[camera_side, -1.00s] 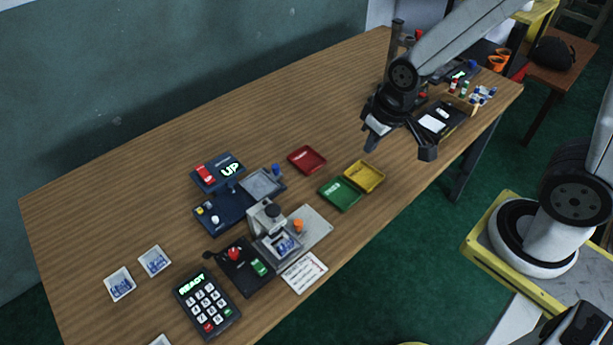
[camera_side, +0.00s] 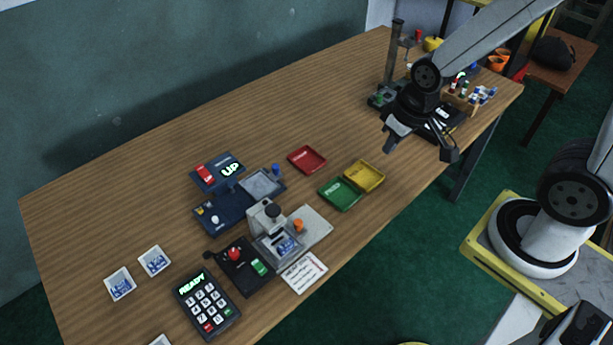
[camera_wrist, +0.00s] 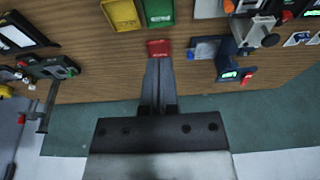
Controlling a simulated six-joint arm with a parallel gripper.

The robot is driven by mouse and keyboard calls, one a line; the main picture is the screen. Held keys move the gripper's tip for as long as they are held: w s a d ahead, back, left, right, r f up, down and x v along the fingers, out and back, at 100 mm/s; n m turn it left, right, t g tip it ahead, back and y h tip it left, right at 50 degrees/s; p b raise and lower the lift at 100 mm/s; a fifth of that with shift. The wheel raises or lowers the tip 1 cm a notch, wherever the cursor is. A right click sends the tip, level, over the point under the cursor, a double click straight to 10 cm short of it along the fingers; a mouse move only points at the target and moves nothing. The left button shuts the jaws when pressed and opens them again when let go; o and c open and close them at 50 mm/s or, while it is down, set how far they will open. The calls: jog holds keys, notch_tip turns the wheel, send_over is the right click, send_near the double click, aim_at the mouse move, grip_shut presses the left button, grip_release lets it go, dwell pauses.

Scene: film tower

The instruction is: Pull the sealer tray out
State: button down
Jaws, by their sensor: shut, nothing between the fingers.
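No label in view names the sealer. A dark blue unit (camera_side: 222,212) stands mid-table, with a flat grey tray (camera_side: 262,184) and a blue knob (camera_side: 276,169) at its right. Its display box (camera_side: 217,172) reads UP. In the wrist view, the grey tray (camera_wrist: 203,47) and blue knob (camera_wrist: 190,54) show right of the fingers. My gripper (camera_side: 422,145) is high over the right part of the table, well away from the unit, and holds nothing. In the wrist view, my gripper's fingers (camera_wrist: 157,66) are together, pointing towards the red tray (camera_wrist: 158,48).
A grey press-like station (camera_side: 268,218) with an orange knob stands close in front of the blue unit. Red (camera_side: 307,158), green (camera_side: 340,194) and yellow (camera_side: 364,176) trays lie to the right. A keypad (camera_side: 207,303) is at front left. A post stand (camera_side: 391,55) rises behind my gripper.

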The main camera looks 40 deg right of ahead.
dwell(0.3)
jog(key=shift+c, duration=2.4)
grip_release()
jog(key=shift+w, duration=0.15)
jog(key=shift+o, duration=0.2)
jog(key=shift+w+a+f, duration=0.1)
jog(key=shift+w+a, duration=0.05)
jog(key=shift+w, duration=0.05)
jog(key=m+g+y, duration=0.3)
jog(key=m+g, duration=0.3)
jog(key=m, duration=0.3)
send_near(298, 221)
jog(key=shift+x, duration=0.8)
jog(key=shift+s, duration=0.15)
jog(key=shift+x, duration=3.85)
jog(key=shift+c, duration=0.2)
